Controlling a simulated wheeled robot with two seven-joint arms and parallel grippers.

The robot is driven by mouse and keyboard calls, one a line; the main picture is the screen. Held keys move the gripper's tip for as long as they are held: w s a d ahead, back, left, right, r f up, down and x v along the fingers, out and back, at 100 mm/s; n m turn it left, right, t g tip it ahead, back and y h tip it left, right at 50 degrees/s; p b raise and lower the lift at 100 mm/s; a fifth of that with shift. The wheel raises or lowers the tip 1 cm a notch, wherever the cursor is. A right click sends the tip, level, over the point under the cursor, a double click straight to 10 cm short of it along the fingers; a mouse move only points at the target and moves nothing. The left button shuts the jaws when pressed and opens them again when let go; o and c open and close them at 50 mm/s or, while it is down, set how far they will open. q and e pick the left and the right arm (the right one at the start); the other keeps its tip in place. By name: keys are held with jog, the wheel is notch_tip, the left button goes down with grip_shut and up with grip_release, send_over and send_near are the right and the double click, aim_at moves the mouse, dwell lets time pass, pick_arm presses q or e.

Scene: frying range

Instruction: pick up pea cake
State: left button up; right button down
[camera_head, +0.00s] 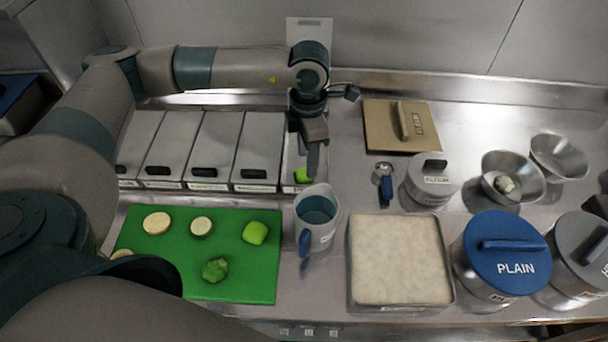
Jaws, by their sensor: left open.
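My left gripper (313,158) points down behind the blue-handled jug, with its fingers open. A bright green piece (301,175) lies right beside and partly behind the fingers; whether they touch it I cannot tell. Another bright green rounded piece (255,232) lies on the right part of the green board (262,285). A darker, rough green lump (215,269) lies nearer the front of the board. No label tells which green piece is the pea cake. My right gripper is not in view.
Pale round slices (157,223) lie on the board. The jug (316,228) stands close in front of my left gripper. Lidded containers (208,150) line the back left. A pale-filled tray (399,260), a PLAIN tub (500,258), a flour pot (430,182) and metal bowls (513,178) stand right.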

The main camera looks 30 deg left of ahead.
aim_at(304, 174)
pick_arm(q)
jog(key=shift+s+a+f+p, duration=0.1)
jog(key=shift+a+f+p, duration=0.05)
jog(key=shift+f+p, duration=0.4)
jog(key=shift+s+a+f+p, duration=0.1)
jog(key=shift+a+f+p, duration=0.05)
jog(key=shift+f+p, duration=1)
jog(key=shift+f, duration=0.9)
jog(key=c, duration=0.5)
